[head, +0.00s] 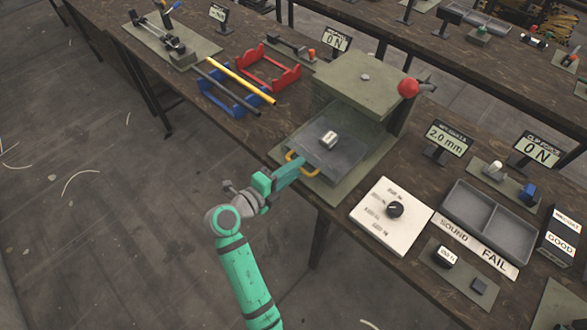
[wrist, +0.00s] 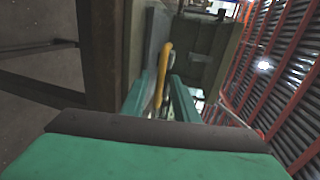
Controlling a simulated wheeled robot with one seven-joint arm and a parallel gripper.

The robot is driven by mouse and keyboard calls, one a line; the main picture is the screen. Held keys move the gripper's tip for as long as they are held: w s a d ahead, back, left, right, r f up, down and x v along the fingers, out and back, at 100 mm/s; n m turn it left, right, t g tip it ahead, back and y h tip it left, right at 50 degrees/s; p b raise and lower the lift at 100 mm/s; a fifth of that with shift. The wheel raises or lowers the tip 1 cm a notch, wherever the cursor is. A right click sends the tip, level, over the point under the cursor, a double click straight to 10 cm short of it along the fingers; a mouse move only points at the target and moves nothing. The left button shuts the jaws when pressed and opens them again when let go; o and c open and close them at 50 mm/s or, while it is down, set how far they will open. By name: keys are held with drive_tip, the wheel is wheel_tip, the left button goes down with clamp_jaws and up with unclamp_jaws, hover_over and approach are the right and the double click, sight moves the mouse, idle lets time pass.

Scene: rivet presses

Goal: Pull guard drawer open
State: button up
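The guard drawer is a grey tray (head: 318,158) that juts out from the front of the olive-green press (head: 370,85). A small silver block (head: 328,139) sits on it. The drawer's yellow handle (head: 301,166) is at its front edge. My gripper (head: 290,172) reaches it from the front left. In the wrist view the yellow handle (wrist: 164,72) stands between the two teal fingers (wrist: 160,98). The fingers are apart, with a gap seen on each side of the handle. Part of the handle is hidden by the gripper in the head view.
A red knob (head: 408,88) is on the press's right side. A red rack (head: 268,72) and blue rack (head: 232,94) with rods are to the left.

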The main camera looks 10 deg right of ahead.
drive_tip(key=v, duration=1)
drive_tip(key=shift+s+a, duration=0.25)
